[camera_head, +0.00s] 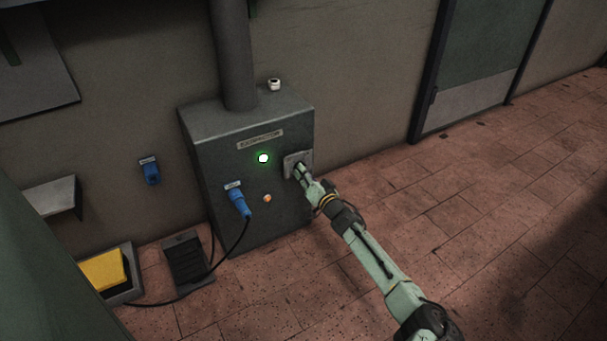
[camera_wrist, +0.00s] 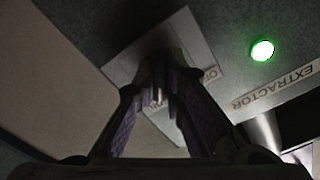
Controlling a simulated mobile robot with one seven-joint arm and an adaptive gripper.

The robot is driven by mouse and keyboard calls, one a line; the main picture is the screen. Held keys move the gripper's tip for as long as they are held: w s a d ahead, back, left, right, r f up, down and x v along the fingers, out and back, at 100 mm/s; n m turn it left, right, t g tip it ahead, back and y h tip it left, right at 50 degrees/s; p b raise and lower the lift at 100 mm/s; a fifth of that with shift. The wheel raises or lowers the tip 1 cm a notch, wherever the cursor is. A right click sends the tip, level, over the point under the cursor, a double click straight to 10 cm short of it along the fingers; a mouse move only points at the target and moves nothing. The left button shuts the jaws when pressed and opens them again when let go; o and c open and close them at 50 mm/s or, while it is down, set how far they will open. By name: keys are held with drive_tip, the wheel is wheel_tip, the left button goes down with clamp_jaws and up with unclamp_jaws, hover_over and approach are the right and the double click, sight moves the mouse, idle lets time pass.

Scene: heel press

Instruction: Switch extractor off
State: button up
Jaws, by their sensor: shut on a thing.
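The extractor is a dark grey box (camera_head: 285,218) against the wall, with a duct rising from its top. Its green lamp (camera_head: 263,158) is lit, and it also glows in the wrist view (camera_wrist: 262,50). A pale switch plate (camera_head: 289,160) is on the right of the front; the wrist view shows this plate (camera_wrist: 202,48) with labels partly hidden by my fingers, one seeming to read "OFF". My gripper (camera_head: 300,172) is at the plate. In the wrist view my gripper (camera_wrist: 160,90) is shut on the dark switch handle, whose exact angle I cannot tell.
A blue plug (camera_head: 239,202) with a black cable and a small orange button (camera_head: 267,198) are on the box front. A yellow pedal (camera_head: 103,270) and a dark pedal (camera_head: 187,260) lie on the floor at left. The tiled floor at right is clear.

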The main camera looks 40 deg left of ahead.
clamp_jaws()
drive_tip(key=shift+w+d+f+n+p, duration=0.1)
drive_tip(key=shift+n+p, duration=0.1)
drive_tip(key=shift+n, duration=2.05)
drive_tip(key=shift+w+a+r+n+p, duration=0.1)
drive_tip(key=shift+n+p, duration=0.05)
drive_tip(key=shift+n, duration=2.15)
drive_tip(key=shift+w+d+f+n+p, duration=0.1)
drive_tip(key=shift+n+p, duration=0.1)
drive_tip(key=shift+n, duration=2.05)
drive_tip(key=o, duration=0.6)
unclamp_jaws()
